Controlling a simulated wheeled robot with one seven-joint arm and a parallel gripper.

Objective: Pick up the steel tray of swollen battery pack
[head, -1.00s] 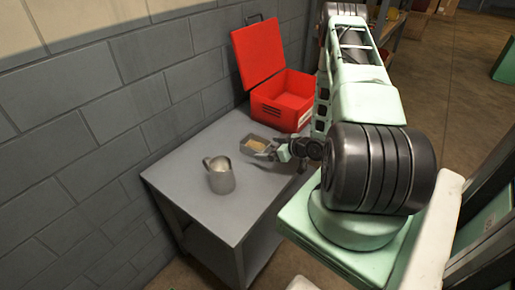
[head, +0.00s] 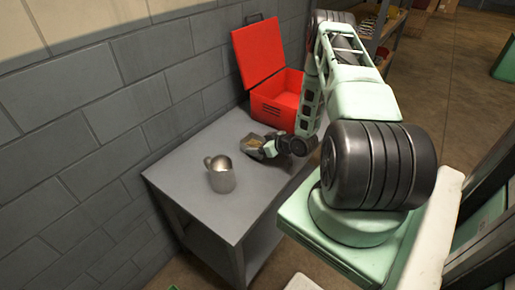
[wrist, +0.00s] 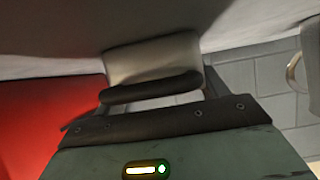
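The small steel tray (head: 246,150) is on or just over the right part of the grey table in the head view, with something tan-yellow inside. My gripper (head: 266,149) is at its right end, overlapping it and hiding part of it. In the wrist view, a pale tray wall (wrist: 153,58) is right in front of my gripper (wrist: 150,92), behind a dark finger bar. I cannot tell whether the fingers are closed on the tray, or whether its base touches the table. The pack itself is too small to make out.
An open red box (head: 272,98) with its lid raised stands behind the tray against the block wall. The table front is clear. Shelving (head: 392,38) stands further back.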

